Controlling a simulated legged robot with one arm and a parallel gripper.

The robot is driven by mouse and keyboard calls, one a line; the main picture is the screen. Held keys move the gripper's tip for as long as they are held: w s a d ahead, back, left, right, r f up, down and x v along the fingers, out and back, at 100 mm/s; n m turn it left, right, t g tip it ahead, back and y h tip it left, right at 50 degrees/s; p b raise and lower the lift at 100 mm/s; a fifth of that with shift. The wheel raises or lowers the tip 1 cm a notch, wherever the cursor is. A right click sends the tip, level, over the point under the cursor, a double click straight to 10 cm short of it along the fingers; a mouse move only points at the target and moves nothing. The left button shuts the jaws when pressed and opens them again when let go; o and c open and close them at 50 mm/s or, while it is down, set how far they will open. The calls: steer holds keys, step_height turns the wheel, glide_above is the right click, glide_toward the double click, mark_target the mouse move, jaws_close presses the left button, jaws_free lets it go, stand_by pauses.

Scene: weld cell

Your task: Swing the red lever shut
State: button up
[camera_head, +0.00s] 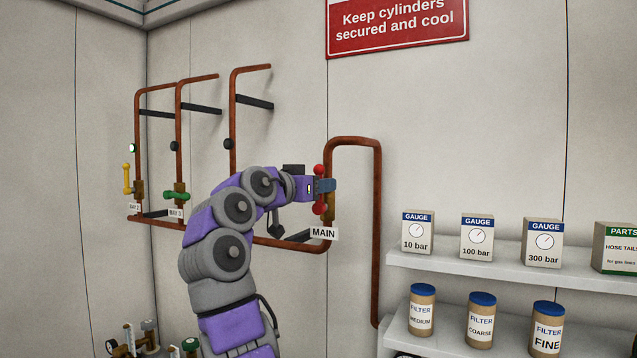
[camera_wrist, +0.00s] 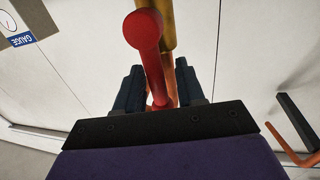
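The red lever (camera_head: 320,170) is on the vertical copper pipe by the MAIN label (camera_head: 323,233). It stands roughly upright, with a round red end showing above and below my gripper. My gripper (camera_head: 326,186) is at the lever's middle, reaching in from the left. In the wrist view the red lever (camera_wrist: 148,50) runs down between the two dark fingers of my gripper (camera_wrist: 160,88). A narrow gap seems to show on its right side. I cannot tell whether the fingers press on it. A brass valve body (camera_wrist: 167,25) shows behind the lever.
A yellow lever (camera_head: 127,179) and a green lever (camera_head: 176,196) are on pipes further left. The copper pipe loop (camera_head: 378,220) stands right of the lever. A shelf (camera_head: 450,266) with gauge boxes is at the right. Short dark brackets stick out from the wall.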

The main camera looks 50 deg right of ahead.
jaws_close()
stand_by(0.4)
